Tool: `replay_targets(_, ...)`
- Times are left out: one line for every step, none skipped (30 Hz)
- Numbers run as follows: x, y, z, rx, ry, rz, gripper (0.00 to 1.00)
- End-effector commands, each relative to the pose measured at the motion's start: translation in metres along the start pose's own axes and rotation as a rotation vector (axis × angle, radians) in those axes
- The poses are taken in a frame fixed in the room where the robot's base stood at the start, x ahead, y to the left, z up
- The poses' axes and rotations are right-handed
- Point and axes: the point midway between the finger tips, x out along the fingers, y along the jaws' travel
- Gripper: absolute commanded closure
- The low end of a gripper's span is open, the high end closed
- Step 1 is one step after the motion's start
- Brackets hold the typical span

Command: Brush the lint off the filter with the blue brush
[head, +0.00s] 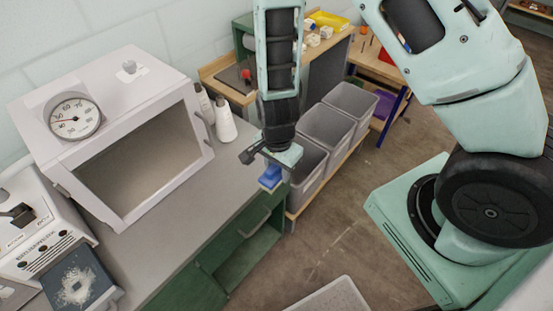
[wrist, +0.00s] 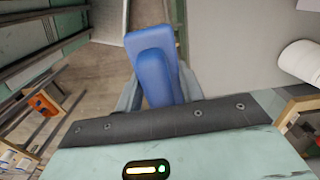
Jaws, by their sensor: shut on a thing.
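My gripper (head: 272,164) is shut on the blue brush (head: 270,178), just off the right end of the grey counter. The brush hangs below the fingers. In the wrist view the blue brush (wrist: 152,62) sits between the gripper's fingers (wrist: 158,92), and its far end points away from the wrist. The filter (head: 76,283) is a dark panel at the lower left of the head view, at the front of a white machine. A whitish patch of lint (head: 75,288) lies on it. The brush is well apart from the filter.
A white oven-like box (head: 120,130) with a dial stands on the counter (head: 185,215) between gripper and filter. White bottles (head: 224,120) stand beside it. Grey bins (head: 325,130) are behind my gripper. A pale perforated tray (head: 333,298) is at the bottom.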

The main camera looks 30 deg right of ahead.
Motion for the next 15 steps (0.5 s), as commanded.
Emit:
replay_targets(0.005,0.001,-0.004,-0.018,0.0,0.003,0.8)
replay_targets(0.007,0.002,-0.006,-0.036,-0.001,0.003,0.8)
replay_targets(0.009,0.003,-0.008,-0.057,-0.001,0.003,0.8)
replay_targets(0.011,0.003,-0.009,-0.074,-0.002,0.002,0.8)
replay_targets(0.015,0.004,-0.012,-0.097,-0.002,0.003,0.8)
replay_targets(0.019,0.005,-0.016,-0.132,-0.002,0.004,0.8)
replay_targets(0.023,0.006,-0.018,-0.159,-0.002,0.004,0.8)
replay_targets(0.026,0.006,-0.021,-0.184,-0.002,0.003,0.8)
replay_targets(0.031,0.007,-0.025,-0.225,-0.002,0.004,0.8)
replay_targets(0.036,0.008,-0.029,-0.26,-0.002,0.004,0.8)
replay_targets(0.04,0.009,-0.032,-0.292,-0.002,0.003,0.8)
replay_targets(0.046,0.01,-0.036,-0.338,-0.002,0.003,0.8)
replay_targets(0.05,0.011,-0.04,-0.373,-0.003,0.004,0.8)
replay_targets(0.055,0.012,-0.043,-0.41,-0.003,0.004,0.8)
replay_targets(0.06,0.013,-0.048,-0.458,-0.002,0.003,0.8)
